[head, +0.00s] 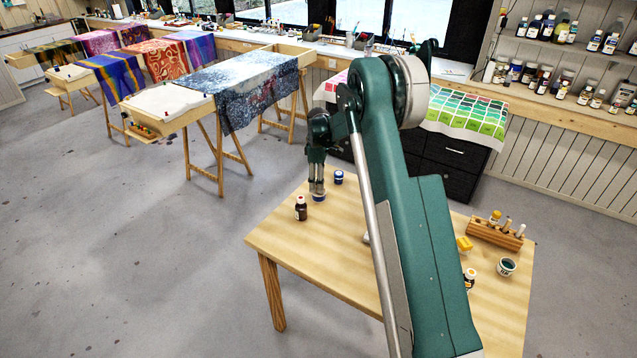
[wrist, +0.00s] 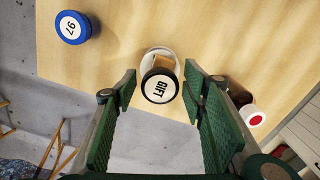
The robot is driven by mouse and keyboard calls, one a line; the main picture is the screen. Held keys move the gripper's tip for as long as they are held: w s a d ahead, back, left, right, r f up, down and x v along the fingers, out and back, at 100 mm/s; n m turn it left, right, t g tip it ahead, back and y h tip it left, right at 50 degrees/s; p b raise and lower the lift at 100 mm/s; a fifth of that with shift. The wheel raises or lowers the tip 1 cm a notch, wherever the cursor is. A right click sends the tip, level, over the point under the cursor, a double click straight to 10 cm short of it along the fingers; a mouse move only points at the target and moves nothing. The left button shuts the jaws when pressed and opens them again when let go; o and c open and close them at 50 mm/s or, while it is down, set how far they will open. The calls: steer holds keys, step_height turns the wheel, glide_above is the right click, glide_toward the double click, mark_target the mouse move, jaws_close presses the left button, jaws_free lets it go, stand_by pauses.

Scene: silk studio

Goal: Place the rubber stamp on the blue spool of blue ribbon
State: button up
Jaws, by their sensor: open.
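The rubber stamp (wrist: 160,88) has a round black-rimmed top labelled GIFT and a small wooden part. In the wrist view it appears to stand on a pale round disc (wrist: 148,55). My gripper is open, with one finger on each side of the stamp top and a visible gap on both sides in the wrist view (wrist: 161,92).
A brown bottle (head: 301,208) stands on the other side. A wooden rack (head: 497,236) and jars occupy the right of the wooden table (head: 290,244).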

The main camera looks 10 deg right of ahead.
steer(key=shift+r, duration=0.15)
step_height(320, 180, up, 12)
stand_by(0.7)
steer(key=shift+r, duration=0.1)
stand_by(0.5)
